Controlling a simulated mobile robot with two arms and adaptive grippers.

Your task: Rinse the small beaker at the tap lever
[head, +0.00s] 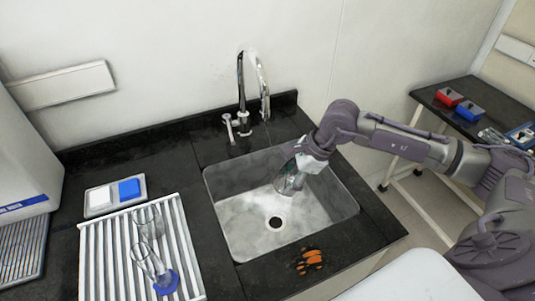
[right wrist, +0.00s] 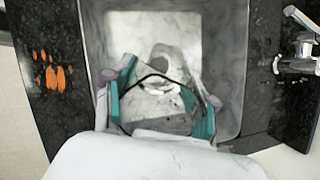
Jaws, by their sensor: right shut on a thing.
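The small beaker (head: 287,180) is clear glass and hard to make out. My right gripper (head: 292,177) is shut on it, above the sink basin. In the right wrist view the teal fingers (right wrist: 161,112) stand either side of the beaker's see-through glass, with a dark curved line across it. The tap lever (head: 229,128) stands left of the chrome tap (head: 241,84) behind the sink. The tap also shows at the right of the right wrist view (right wrist: 300,45). I see no water running. My left gripper is out of view.
The steel sink (head: 236,232) has a drain and is otherwise clear. A white drying rack (head: 95,255) with glassware is at left, beside a tray (head: 99,209) with white and blue blocks. A side table (head: 440,103) is right.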

